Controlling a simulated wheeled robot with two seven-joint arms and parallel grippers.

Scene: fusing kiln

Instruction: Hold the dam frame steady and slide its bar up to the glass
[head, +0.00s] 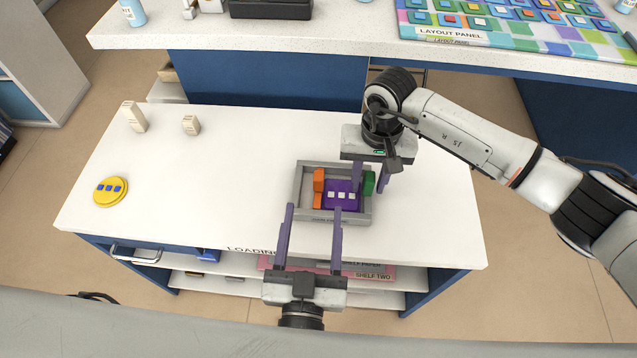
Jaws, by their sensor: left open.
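The grey dam frame (300,187) lies on the white table, right of its middle. Inside it a purple glass piece (332,205) carries a row of small white squares. An orange bar (318,201) with a raised part stands at the glass's left side; any gap between them is too small to tell. A green block (369,183) is at the frame's right side. My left gripper (314,207) is open and empty; its right finger overlaps the frame's front wall in the view. My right gripper (370,182) points down around the green block; contact is unclear.
A yellow disc with blue squares (110,192) and two cream blocks (133,117) (191,125) stand on the left of the table (230,190). The table's middle is clear. Behind is a counter with a layout panel (470,36). Shelves lie below the front edge.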

